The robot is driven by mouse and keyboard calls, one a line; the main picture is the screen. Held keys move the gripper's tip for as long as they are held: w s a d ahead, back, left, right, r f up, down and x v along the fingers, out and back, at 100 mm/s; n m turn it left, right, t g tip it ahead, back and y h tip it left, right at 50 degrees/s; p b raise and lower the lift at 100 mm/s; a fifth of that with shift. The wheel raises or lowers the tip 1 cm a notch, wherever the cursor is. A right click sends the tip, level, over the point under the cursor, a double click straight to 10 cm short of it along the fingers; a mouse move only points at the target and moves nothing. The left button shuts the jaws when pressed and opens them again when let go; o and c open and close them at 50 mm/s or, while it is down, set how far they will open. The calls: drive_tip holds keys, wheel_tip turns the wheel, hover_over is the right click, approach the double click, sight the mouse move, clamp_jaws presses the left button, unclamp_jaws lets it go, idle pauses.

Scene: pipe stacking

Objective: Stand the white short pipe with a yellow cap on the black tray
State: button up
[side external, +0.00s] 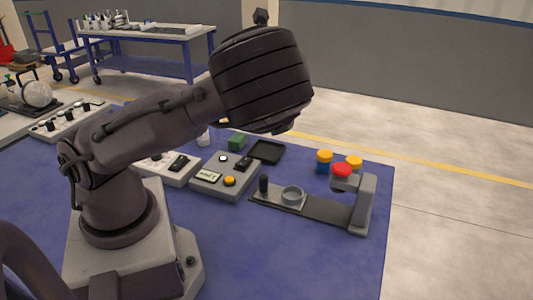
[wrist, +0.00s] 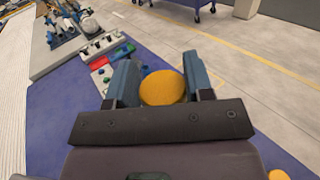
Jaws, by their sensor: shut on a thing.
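In the wrist view, my gripper (wrist: 161,84) is shut on a pipe with a round yellow cap (wrist: 162,87). The cap sits between the two blue-grey fingers. The pipe's body below the cap is hidden, so its colour and length cannot be told. In the side view, my dark wrist hides the fingers and the held pipe. The black tray (side external: 267,151) lies flat on the blue table, below and behind my wrist in that picture, and looks empty. I cannot make it out in the wrist view.
A green block (side external: 238,142) and a grey button box (side external: 225,176) are left of the tray.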

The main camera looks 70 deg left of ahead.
wheel_tip(320, 180, down, 15)
hover_over(267, 153)
wheel_tip(267, 153, down, 10)
drive_tip(key=shift+s+a+r, duration=0.1)
drive_tip(key=shift+s, duration=0.05)
drive_tip(key=shift+f, duration=1.65)
drive_tip(key=o, duration=1)
drive_tip(key=shift+f, duration=0.1)
